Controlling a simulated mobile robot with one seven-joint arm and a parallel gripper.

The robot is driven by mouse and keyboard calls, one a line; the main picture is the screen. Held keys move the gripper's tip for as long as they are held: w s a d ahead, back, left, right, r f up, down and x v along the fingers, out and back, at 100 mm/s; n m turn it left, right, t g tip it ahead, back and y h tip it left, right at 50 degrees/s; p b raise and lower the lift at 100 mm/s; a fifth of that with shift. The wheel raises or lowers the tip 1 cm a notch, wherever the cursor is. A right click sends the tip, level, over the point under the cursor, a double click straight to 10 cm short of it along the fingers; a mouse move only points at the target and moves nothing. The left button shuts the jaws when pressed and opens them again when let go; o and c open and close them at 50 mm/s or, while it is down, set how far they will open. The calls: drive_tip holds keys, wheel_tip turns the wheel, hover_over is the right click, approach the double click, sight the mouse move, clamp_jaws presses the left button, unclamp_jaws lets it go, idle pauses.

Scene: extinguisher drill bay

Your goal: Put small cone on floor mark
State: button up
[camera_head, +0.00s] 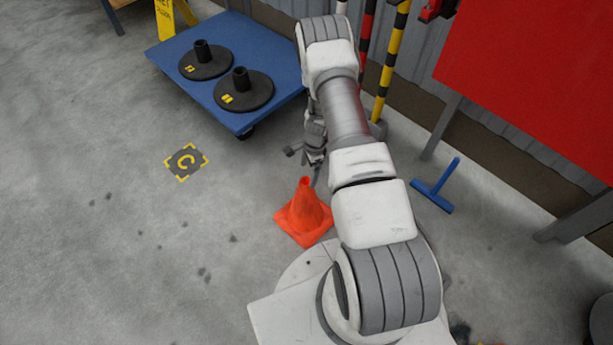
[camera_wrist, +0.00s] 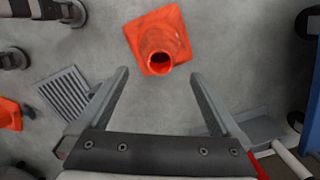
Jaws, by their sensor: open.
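The small orange cone (camera_head: 305,211) stands upright on the concrete floor, just in front of my base. In the wrist view the cone (camera_wrist: 160,38) is seen from above, its dark top opening facing the camera. The floor mark (camera_head: 186,162) is a dark square with a yellow C and yellow corner brackets, left of the cone. My gripper (camera_head: 314,168) hangs above and just behind the cone, partly hidden by my arm. In the wrist view my gripper (camera_wrist: 159,73) is open and empty, with the cone beyond its fingertips and apart from them.
A blue platform (camera_head: 267,110) with two black round bases (camera_head: 243,90) stands behind the mark. A yellow-black pole (camera_head: 391,62), a blue T-shaped item (camera_head: 436,187) and a red panel (camera_head: 530,80) are to the right. The wrist view shows a floor grate (camera_wrist: 65,92). Floor around the mark is clear.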

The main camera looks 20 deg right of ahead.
drive_tip(key=w+a+r+n+t, duration=0.1)
drive_tip(key=a+r+n, duration=0.15)
drive_tip(key=r, duration=0.95)
drive_tip(key=a+r+n+t, duration=0.1)
drive_tip(key=a+r+n, duration=0.15)
drive_tip(key=r, duration=0.95)
drive_tip(key=w+a+r+n+t, duration=0.1)
drive_tip(key=a+r+n, duration=0.15)
drive_tip(key=r, duration=1.05)
drive_tip(key=s+a+r+n, duration=0.2)
drive_tip(key=s+r+n, duration=0.3)
drive_tip(key=s+r, duration=0.55)
drive_tip(key=s+r+n+t, duration=0.1)
drive_tip(key=s+r+n, duration=0.2)
drive_tip(key=s, duration=0.4)
drive_tip(key=s+a+r+n+t+h, duration=0.1)
drive_tip(key=s+r+n, duration=0.2)
drive_tip(key=s+r, duration=0.2)
drive_tip(key=s, duration=0.2)
drive_tip(key=shift+s+a+t, duration=0.2)
drive_tip(key=shift+s+t, duration=0.1)
drive_tip(key=shift+s, duration=0.1)
drive_tip(key=shift+r, duration=0.1)
